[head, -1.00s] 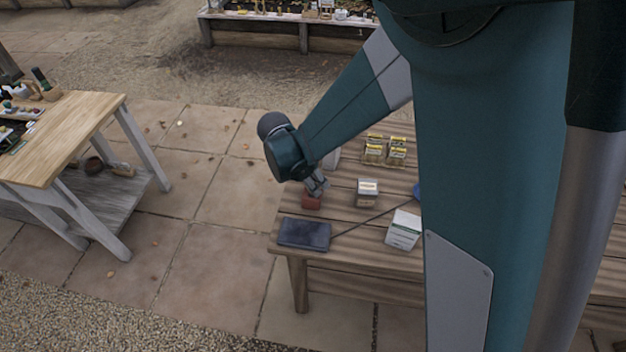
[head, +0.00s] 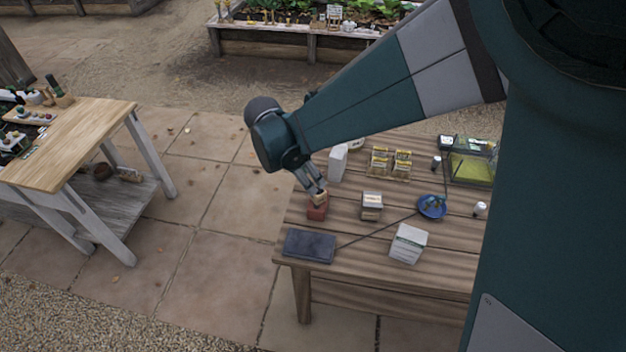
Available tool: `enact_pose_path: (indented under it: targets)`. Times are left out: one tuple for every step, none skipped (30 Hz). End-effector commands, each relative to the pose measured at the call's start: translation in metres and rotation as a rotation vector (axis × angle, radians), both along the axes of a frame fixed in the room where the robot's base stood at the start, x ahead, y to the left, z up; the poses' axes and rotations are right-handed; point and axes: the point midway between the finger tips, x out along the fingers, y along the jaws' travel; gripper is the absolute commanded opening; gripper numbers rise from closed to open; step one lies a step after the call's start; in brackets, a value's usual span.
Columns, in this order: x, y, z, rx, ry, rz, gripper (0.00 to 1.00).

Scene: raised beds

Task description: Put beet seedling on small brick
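The small brick (head: 316,213) is reddish and lies on the slatted wooden table near its left edge. A small tan block (head: 320,199) sits at the brick's top, right under my fingertips. It may be the beet seedling's pot or soil block, but no leaves can be made out. My gripper (head: 319,192) points down over the brick, with its fingertips at the tan block. At this size I cannot tell whether the fingers grip the block or only touch it, nor whether the block rests fully on the brick.
A dark slab (head: 309,246), a small box (head: 371,206), a white carton (head: 408,243) and a blue dish (head: 432,207) stand nearby. Seed packets (head: 390,161), a white container (head: 338,162) and a clear-sided tray (head: 468,165) are farther back. A workbench (head: 85,135) stands left.

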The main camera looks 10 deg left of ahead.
Motion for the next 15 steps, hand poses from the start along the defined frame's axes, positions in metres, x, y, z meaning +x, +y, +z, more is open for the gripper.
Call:
enact_pose_path:
  targets:
    - [-0.002, 0.002, 0.006, 0.000, 0.000, 0.000, 0.40]
    - [-0.002, 0.002, 0.008, 0.000, 0.000, 0.000, 0.40]
    - [-0.003, 0.003, 0.011, 0.000, 0.000, 0.000, 0.40]
    - [-0.004, 0.004, 0.012, 0.000, 0.000, 0.000, 0.40]
    - [-0.004, 0.004, 0.014, 0.000, 0.000, 0.000, 0.40]
    - [-0.005, 0.004, 0.015, 0.000, 0.000, 0.000, 0.40]
    - [-0.005, 0.005, 0.016, 0.000, 0.000, 0.000, 0.40]
    - [-0.005, 0.005, 0.016, 0.000, 0.000, 0.000, 0.40]
    - [-0.005, 0.005, 0.017, 0.000, 0.000, 0.000, 0.40]
    - [-0.005, 0.005, 0.017, 0.000, 0.000, 0.000, 0.40]
    - [-0.005, 0.005, 0.017, 0.000, 0.000, 0.000, 0.40]
    - [-0.005, 0.005, 0.017, 0.000, 0.000, 0.000, 0.40]
    - [-0.005, 0.005, 0.017, 0.000, 0.000, 0.000, 0.40]
    - [-0.005, 0.005, 0.017, 0.000, 0.000, 0.000, 0.40]
    - [-0.005, 0.005, 0.017, 0.000, 0.000, 0.000, 0.40]
